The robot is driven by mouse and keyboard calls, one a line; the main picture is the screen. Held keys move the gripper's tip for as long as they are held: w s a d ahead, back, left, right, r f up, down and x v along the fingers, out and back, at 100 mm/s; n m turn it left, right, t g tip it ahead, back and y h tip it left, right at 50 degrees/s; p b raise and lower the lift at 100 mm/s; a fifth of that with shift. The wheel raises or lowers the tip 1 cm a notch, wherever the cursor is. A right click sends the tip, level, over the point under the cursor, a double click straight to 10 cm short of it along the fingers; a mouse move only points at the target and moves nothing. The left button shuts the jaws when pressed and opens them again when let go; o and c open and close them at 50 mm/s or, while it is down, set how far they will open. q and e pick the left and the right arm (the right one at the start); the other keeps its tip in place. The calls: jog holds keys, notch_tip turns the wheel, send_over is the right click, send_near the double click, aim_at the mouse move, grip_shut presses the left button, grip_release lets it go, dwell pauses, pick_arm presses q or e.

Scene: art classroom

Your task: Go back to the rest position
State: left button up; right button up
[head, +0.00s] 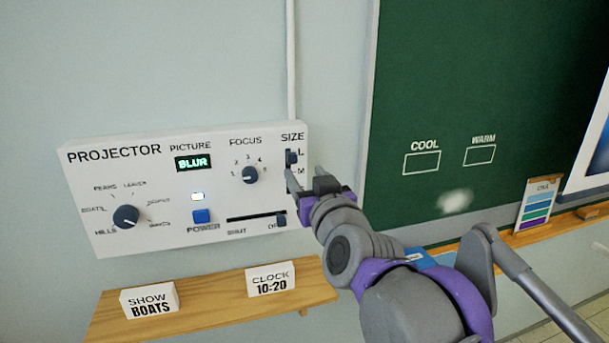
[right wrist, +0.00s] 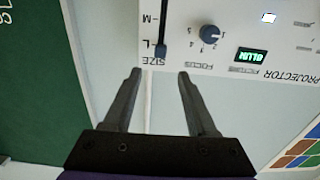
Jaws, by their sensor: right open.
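My right gripper (head: 305,178) is at the right edge of the white projector panel (head: 120,185), just below the SIZE slider (head: 291,157). In the right wrist view the gripper (right wrist: 158,72) is open, with nothing between its fingers. Its fingertips point at the panel edge near the SIZE slider (right wrist: 161,45), whose knob sits near the L mark. Whether the fingers touch the panel cannot be told. The picture display (head: 193,163) reads BLUR. My left gripper is not in view.
A wooden shelf (head: 215,316) below the panel holds a SHOW BOATS card (head: 149,300) and a CLOCK 10:20 card (head: 270,279). A green chalkboard (head: 470,90) with COOL and WARM boxes is on the right, above a wooden ledge. A conduit (head: 291,60) runs up the wall.

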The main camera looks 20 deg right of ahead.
jog(key=s+a+f+n+g+y, duration=0.1)
jog(key=s+a+f+g, duration=0.2)
jog(key=f, duration=0.9)
jog(key=s+a+f+n+g+y, duration=0.1)
jog(key=s+f+g, duration=0.25)
jog(key=f, duration=0.75)
jog(key=s+d+f+g, duration=0.1)
jog(key=s+f+g, duration=0.2)
jog(key=s+f, duration=0.4)
jog(key=s+d+f+m+g, duration=0.1)
jog(key=s+f+g, duration=0.2)
jog(key=s+f, duration=0.5)
notch_tip(320, 180, down, 5)
jog(key=shift+s+d+r+h, duration=0.15)
jog(key=shift+s+h, duration=0.1)
jog(key=shift+h, duration=0.15)
